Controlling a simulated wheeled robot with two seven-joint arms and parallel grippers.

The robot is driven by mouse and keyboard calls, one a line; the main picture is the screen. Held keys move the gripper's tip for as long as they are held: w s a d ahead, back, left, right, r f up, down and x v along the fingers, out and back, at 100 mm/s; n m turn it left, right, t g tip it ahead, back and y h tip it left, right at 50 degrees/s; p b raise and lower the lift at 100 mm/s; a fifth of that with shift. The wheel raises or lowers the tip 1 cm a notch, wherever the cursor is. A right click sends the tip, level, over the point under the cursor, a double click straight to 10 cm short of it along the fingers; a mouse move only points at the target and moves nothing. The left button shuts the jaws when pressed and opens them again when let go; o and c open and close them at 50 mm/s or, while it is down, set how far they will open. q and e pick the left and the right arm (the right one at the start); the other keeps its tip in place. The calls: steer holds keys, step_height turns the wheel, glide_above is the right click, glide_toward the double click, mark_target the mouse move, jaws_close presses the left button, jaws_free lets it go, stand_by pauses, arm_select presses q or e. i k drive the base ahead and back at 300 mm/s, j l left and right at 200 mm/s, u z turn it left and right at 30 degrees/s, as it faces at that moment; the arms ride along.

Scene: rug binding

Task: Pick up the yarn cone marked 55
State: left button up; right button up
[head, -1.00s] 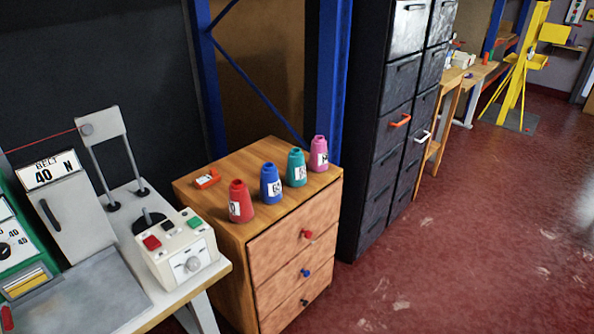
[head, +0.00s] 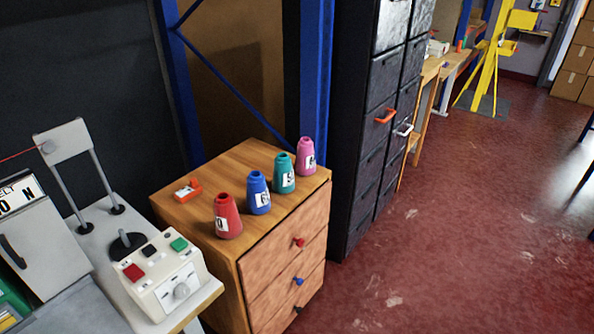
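Four yarn cones stand upright in a row on top of a wooden drawer cabinet (head: 180,212) in the head view. From near to far they are a red cone (head: 228,222), a blue cone (head: 259,198), a teal cone (head: 284,180) and a pink cone (head: 306,160). Each has a white label with dark characters, too small and turned to read surely. I cannot tell which one is marked 55. Neither of my grippers is in view.
A small orange and white object (head: 188,190) lies behind the cones. A machine with a control box (head: 160,278) stands on a bench at the left. A dark filing cabinet (head: 375,150) stands beyond the cones. The red floor (head: 450,220) at the right is clear.

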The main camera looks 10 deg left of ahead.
mark_target(283, 181)
steer(key=i+j+z, duration=0.25)
steer(key=j+z, duration=0.5)
steer(key=j, duration=0.15)
steer(key=i, duration=0.05)
